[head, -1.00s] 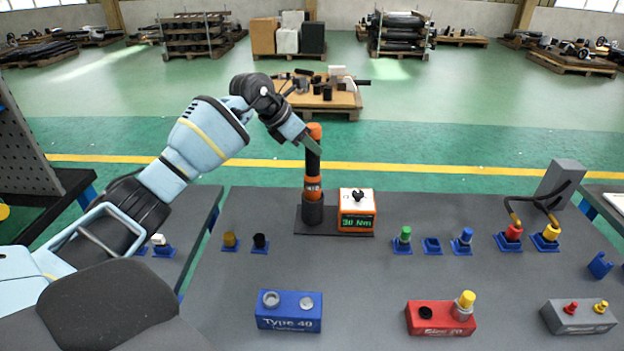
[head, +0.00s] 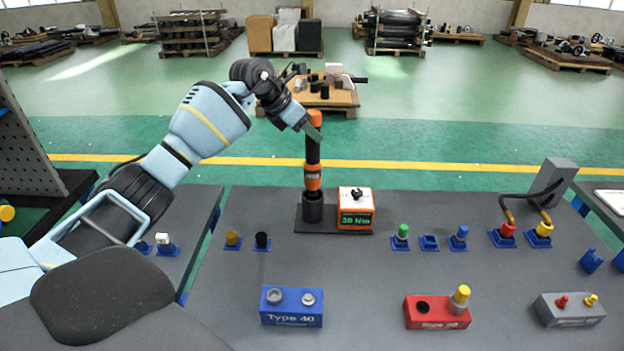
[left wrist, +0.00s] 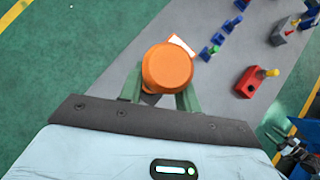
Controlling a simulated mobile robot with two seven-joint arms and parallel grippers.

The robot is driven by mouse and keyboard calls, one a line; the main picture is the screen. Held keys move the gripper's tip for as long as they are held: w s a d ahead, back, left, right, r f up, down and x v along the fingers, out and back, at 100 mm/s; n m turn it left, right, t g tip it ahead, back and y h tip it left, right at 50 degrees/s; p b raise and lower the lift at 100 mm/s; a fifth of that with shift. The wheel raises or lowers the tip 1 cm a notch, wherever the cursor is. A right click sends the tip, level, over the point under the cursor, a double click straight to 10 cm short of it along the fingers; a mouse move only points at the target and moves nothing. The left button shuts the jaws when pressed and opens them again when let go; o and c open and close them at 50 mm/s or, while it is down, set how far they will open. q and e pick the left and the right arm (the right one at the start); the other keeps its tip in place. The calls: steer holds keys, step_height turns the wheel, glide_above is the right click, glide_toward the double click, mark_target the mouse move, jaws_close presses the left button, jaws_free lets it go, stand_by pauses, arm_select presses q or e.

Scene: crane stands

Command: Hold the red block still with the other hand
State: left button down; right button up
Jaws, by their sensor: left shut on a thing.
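The red block (head: 436,313) stands on the front right of the grey bench. It has a dark round socket on its left and a yellow-capped peg on its right. It also shows in the left wrist view (left wrist: 247,83), with no gripper touching it. My left gripper (head: 312,130) is shut on the upper part of an upright orange and black tool (head: 313,160) above its dark stand. From above, the left wrist view shows the tool's orange top (left wrist: 167,68) between the fingers. A dark, partly cut-off mechanism there may be my right gripper (left wrist: 279,120); its jaws are unclear.
An orange box with a green display (head: 356,212) stands right of the stand. A blue block (head: 291,307) is front left, a grey block (head: 570,310) front right. Small blue holders with coloured plugs line the middle. Bare bench lies between the blue and red blocks.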

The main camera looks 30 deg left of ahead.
mark_target(313, 112)
arm_select(q)
steer(key=shift+r, duration=1)
steer(key=shift+r+p, duration=0.4)
steer(key=shift+r, duration=0.8)
steer(key=shift+r+p, duration=0.35)
steer(key=shift+r, duration=0.1)
arm_select(e)
steer(key=w+r, duration=0.2)
steer(key=shift+r+t, duration=0.3)
steer(key=shift+w+r, duration=0.15)
steer(key=shift+w, duration=0.2)
steer(key=shift+s, duration=0.45)
steer(key=shift+w, duration=0.5)
steer(key=shift+s, duration=0.35)
